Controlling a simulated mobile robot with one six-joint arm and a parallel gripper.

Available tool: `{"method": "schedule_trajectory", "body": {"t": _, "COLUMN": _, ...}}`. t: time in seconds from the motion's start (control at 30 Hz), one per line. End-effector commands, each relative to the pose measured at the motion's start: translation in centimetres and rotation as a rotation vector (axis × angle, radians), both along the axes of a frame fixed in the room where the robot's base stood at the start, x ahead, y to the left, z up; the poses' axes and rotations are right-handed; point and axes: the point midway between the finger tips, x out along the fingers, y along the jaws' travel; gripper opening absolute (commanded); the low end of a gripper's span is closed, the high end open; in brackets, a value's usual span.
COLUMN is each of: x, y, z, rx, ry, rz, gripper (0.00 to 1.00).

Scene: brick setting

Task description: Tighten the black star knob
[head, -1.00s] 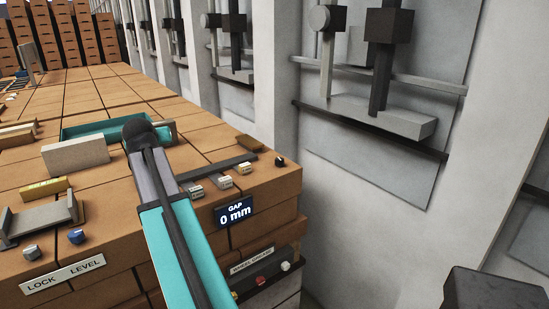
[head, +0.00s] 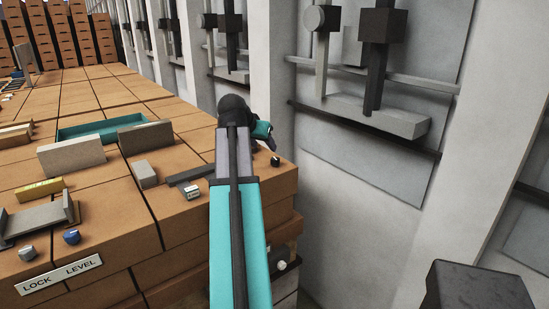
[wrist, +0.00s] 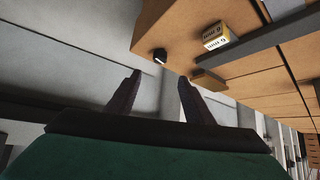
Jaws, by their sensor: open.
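A small black piece (head: 275,161) sits at the right front corner of the brick-topped bench; it also shows in the wrist view (wrist: 160,56) at the bench edge. I cannot tell from its shape whether it is the star knob. No other black knob stands out. My gripper (head: 265,136), partly hidden behind my arm, is over the bench's right edge, close behind and above this piece. In the wrist view my gripper (wrist: 160,76) is open, its fingers apart with nothing between them, and the black piece appears just beyond the fingertips.
A labelled block (head: 192,192) and a dark bar (head: 191,174) lie near the bench's right edge. A white knob (head: 281,265) is on the lower side face. A teal tray (head: 80,130) and upright plates stand farther left. The grey wall (head: 350,170) is to the right.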

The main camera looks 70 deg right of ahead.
Motion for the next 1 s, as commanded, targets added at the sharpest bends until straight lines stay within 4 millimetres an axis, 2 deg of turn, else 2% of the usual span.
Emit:
{"method": "schedule_trajectory", "body": {"t": 0.57, "x": -0.5, "y": -0.6, "z": -0.3, "rx": 0.002, "ry": 0.001, "rz": -0.009, "gripper": 0.47}}
{"method": "schedule_trajectory", "body": {"t": 1.0, "x": -0.7, "y": -3.6, "z": -3.2, "rx": 0.003, "ry": 0.001, "rz": -0.011, "gripper": 0.47}}
